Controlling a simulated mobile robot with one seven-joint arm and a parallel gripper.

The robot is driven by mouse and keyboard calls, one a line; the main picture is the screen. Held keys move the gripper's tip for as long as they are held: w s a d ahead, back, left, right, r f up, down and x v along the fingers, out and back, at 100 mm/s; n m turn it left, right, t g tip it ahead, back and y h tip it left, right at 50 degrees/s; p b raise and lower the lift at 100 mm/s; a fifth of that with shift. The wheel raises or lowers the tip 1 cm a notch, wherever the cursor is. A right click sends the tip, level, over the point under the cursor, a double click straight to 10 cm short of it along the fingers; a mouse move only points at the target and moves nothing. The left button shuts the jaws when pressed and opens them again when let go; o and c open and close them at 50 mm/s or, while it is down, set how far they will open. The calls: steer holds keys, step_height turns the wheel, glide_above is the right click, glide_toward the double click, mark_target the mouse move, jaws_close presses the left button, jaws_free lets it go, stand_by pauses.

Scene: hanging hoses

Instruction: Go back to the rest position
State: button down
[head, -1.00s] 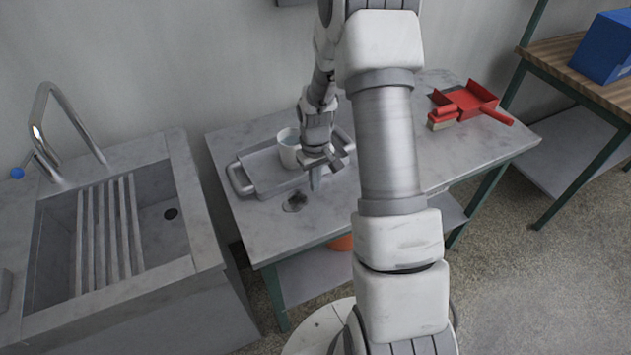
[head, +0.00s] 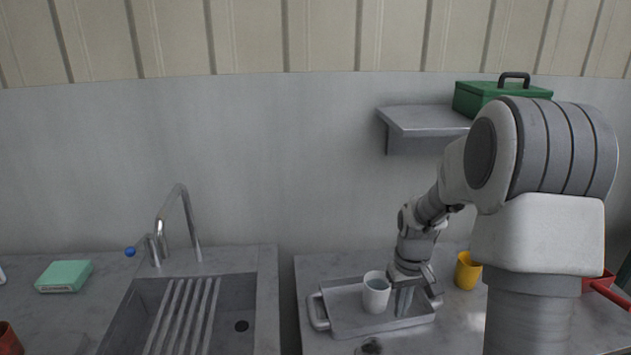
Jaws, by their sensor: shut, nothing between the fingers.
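My gripper (head: 403,303) points down over the grey tray (head: 343,330), just right of the white mug (head: 376,293). Its fingers are shut with nothing between them. The mug stands upright in the tray, and I cannot tell whether the gripper touches it. My arm reaches in from the right and hides part of the table behind it.
A yellow cup (head: 467,271) stands close to the gripper on its right. A sink with a tap (head: 183,215) is at left. A dark patch (head: 371,346) lies before the tray.

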steer(key=s+a+r+t, duration=0.25)
steer(key=s+r, duration=0.35)
steer(key=r, duration=0.3)
steer(key=s+a+r+t, duration=0.1)
steer(key=s+a+r, duration=0.3)
steer(key=s+r, duration=0.45)
steer(key=s+a+r+m+t, duration=0.1)
steer(key=s+a+r+t, duration=0.1)
steer(key=s, duration=0.5)
steer(key=shift+a+r, duration=0.4)
steer(key=shift+r, duration=0.4)
